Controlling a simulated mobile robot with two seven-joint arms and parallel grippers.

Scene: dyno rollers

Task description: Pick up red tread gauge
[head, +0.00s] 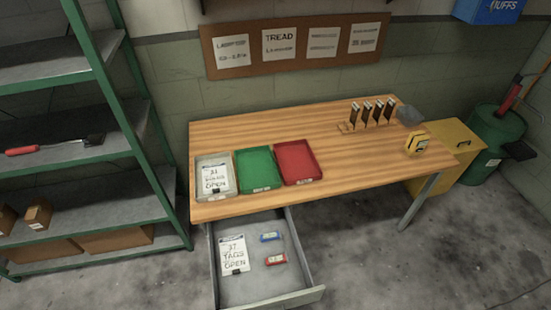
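A small red gauge-like item (276,259) with a pale label lies in the open drawer (262,293) under the table. A similar blue item (270,237) lies just behind it. They are too small for me to read the labels. A white card (233,255) lies to their left in the same drawer. The red item lies flat and apart from the blue one. Neither of my grippers shows in the head view.
Green-framed shelves (100,209) stand left of the drawer. The floor at the front right is clear.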

